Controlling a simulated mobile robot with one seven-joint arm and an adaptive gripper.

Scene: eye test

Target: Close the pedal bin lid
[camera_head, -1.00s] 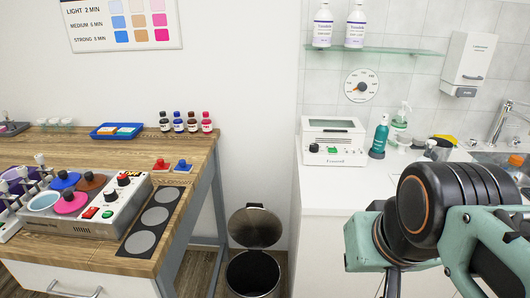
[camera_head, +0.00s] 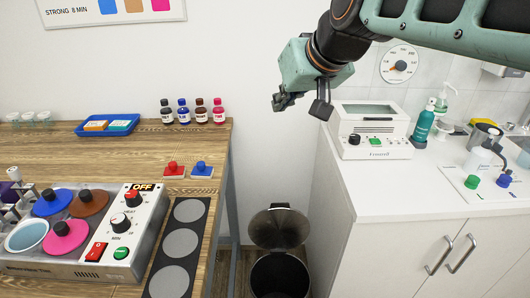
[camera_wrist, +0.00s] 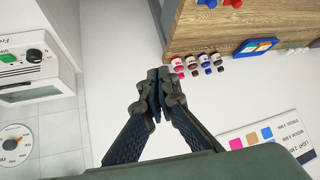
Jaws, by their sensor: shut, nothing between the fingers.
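The pedal bin (camera_head: 280,275) stands on the floor in the gap between the wooden table and the white counter, in the lower middle of the head view. Its round metal lid (camera_head: 279,228) is raised and leans back, and the dark inside shows. The bin's lower part is cut off by the frame edge. My gripper (camera_head: 303,105) is high above the bin and apart from it, in front of the wall. In the wrist view my gripper (camera_wrist: 157,75) has its fingers together with nothing between them. I cannot make out the bin in the wrist view.
The wooden table (camera_head: 110,148) at left carries a heater unit (camera_head: 120,235), a blue tray (camera_head: 107,125) and several small bottles (camera_head: 192,112). The white counter (camera_head: 370,190) at right holds a white device (camera_head: 372,130) and a green bottle (camera_head: 423,125). The gap above the bin is clear.

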